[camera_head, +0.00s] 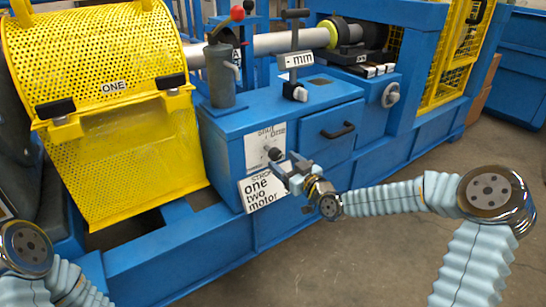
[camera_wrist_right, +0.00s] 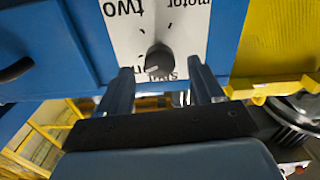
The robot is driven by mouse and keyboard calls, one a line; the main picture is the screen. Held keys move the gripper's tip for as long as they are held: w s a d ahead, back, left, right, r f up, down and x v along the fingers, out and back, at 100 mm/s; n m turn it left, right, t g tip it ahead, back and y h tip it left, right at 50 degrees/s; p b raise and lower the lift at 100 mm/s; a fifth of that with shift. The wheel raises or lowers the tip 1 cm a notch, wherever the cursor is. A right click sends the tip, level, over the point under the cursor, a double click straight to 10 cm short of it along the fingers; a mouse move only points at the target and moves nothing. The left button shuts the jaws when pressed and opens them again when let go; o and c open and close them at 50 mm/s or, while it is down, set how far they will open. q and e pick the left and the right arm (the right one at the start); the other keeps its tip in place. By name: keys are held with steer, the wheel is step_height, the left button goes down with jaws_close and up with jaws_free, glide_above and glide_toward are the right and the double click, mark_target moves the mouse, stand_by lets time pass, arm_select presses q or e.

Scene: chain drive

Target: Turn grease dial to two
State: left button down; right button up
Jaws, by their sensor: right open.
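A dark round dial knob (camera_head: 274,153) sits on a white label plate (camera_head: 257,146) on the front of the blue machine housing. A lettered plate (camera_head: 254,197) below reads "one", "two", "motor". In the right wrist view the lettering is upside down, and the knob (camera_wrist_right: 158,58) stands out from the white panel. A light mark shows on the knob's lower left there; the setting is unclear. My right gripper (camera_head: 282,167) is open in front of the panel. Its fingers (camera_wrist_right: 162,84) flank the knob's line of sight, with no clear contact. My left gripper is out of view.
A blue drawer with a black handle (camera_head: 337,130) is right of the dial. A yellow mesh guard (camera_head: 105,75) marked "ONE" stands left. Floor is open in front.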

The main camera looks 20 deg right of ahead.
mark_target(278, 158)
steer(key=x, duration=0.5)
steer(key=shift+w, duration=0.2)
steer(key=c, duration=1.1)
steer(key=shift+o, duration=0.2)
steer(key=shift+f, duration=0.1)
